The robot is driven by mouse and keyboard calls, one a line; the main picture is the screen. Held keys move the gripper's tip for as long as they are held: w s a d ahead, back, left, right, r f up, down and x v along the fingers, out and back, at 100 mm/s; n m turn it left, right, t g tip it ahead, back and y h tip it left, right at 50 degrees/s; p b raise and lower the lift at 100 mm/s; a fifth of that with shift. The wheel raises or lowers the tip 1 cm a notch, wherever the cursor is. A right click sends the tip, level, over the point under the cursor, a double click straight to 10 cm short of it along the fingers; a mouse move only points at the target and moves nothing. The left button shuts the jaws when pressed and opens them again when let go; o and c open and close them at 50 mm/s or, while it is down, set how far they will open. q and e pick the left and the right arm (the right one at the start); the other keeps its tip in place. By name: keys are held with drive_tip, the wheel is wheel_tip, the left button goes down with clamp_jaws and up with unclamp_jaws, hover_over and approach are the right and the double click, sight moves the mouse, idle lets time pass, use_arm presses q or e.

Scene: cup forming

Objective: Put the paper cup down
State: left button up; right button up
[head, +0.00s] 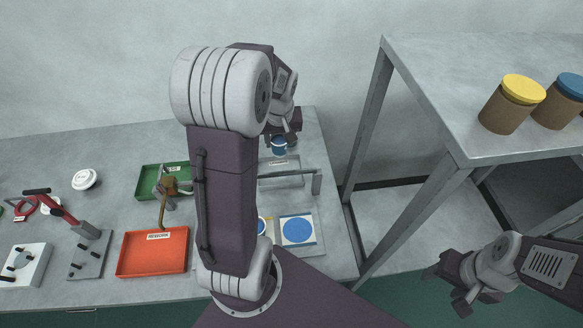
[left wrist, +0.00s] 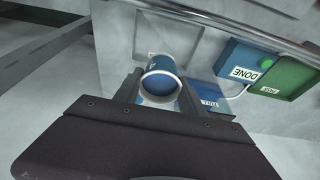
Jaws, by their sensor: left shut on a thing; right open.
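The paper cup (head: 279,147) is blue with a pale rim. It also shows in the left wrist view (left wrist: 160,77), between the two fingers, with its round end towards the camera. My left gripper (head: 281,137) is shut on the cup at the back right of the left table, over or near a labelled metal fixture (head: 280,175). I cannot tell whether the cup touches a surface. My left arm hides part of the table. My right gripper (head: 455,288) is open and empty at the lower right, away from the cup.
A green tray (head: 150,180), an orange tray (head: 152,254) and a white square with a blue disc (head: 298,229) are on the table. Blue (left wrist: 243,64) and green (left wrist: 290,78) labelled boxes lie beside the cup. A raised metal bench (head: 470,145) at right bears yellow-lidded (head: 512,103) and blue-lidded (head: 560,100) jars.

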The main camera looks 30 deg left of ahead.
sight(279, 156)
use_arm(q)
drive_tip(key=shift+s+f, duration=0.2)
drive_tip(key=shift+f, duration=0.6)
drive_tip(key=shift+s+r, duration=0.1)
drive_tip(key=shift+s, duration=0.3)
drive_tip(key=x, duration=0.1)
drive_tip(key=b+x, duration=0.1)
drive_tip(key=x, duration=0.1)
drive_tip(key=d+x, duration=0.1)
drive_tip(key=x, duration=0.1)
drive_tip(key=shift+s+f, duration=0.2)
drive_tip(key=shift+f, duration=0.5)
drive_tip(key=shift+f+b, duration=0.2)
drive_tip(key=shift+b, duration=0.1)
wheel_tip(279, 156, down, 4)
drive_tip(key=shift+r+b, duration=0.2)
drive_tip(key=shift+b, duration=0.25)
drive_tip(key=o, duration=0.9)
drive_tip(key=shift+f, duration=0.1)
drive_tip(key=o, duration=0.4)
use_arm(e)
drive_tip(key=f, duration=0.3)
drive_tip(key=shift+s+f, duration=0.1)
drive_tip(key=shift+s, duration=0.25)
